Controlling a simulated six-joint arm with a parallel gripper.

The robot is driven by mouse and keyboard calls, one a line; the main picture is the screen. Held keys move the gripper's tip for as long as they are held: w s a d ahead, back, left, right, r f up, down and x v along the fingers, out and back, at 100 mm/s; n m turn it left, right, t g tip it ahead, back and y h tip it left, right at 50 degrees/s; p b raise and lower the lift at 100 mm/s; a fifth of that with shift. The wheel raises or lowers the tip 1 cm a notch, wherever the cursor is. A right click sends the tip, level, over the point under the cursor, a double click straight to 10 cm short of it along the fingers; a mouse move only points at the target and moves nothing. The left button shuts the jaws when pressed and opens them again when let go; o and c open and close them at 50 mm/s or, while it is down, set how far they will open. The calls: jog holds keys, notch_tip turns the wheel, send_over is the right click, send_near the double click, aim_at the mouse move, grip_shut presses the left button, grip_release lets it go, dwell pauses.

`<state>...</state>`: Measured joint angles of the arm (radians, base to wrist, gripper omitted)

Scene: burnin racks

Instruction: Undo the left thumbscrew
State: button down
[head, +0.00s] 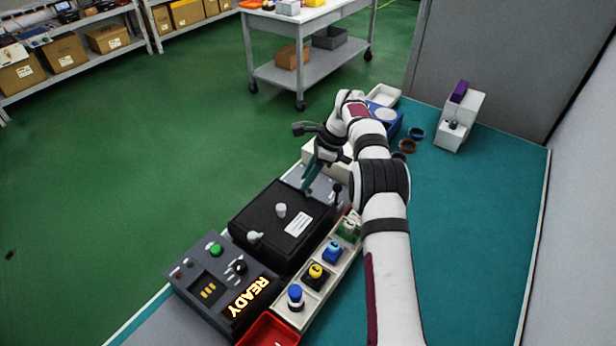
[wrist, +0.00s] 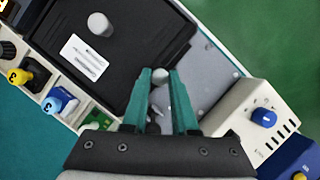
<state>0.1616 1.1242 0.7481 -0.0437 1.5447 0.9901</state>
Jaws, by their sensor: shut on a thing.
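The black box (head: 262,212) lies flat at the table's left side, with a pale knob (head: 281,210) on its lid and a white label. A pale thumbscrew (head: 255,237) stands at its near edge. My gripper (head: 306,190) points down at the box's far edge. In the wrist view, my gripper (wrist: 161,74) has its teal fingers on both sides of another pale thumbscrew (wrist: 160,77), beside the black lid, and is shut on it. In the head view the fingers hide that thumbscrew. The lid knob also shows in the wrist view (wrist: 99,23).
A control panel with a READY display (head: 248,297) stands in front of the box. A pale strip with several coloured knobs (head: 315,271) runs along its right side. A cream unit with a blue knob (wrist: 262,117) stands close to my fingers. The right tabletop is mostly clear.

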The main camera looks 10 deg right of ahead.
jog(key=shift+w+n+g, duration=0.1)
jog(key=shift+n+g, duration=0.3)
jog(key=shift+n, duration=0.6)
jog(key=c, duration=0.7)
grip_release()
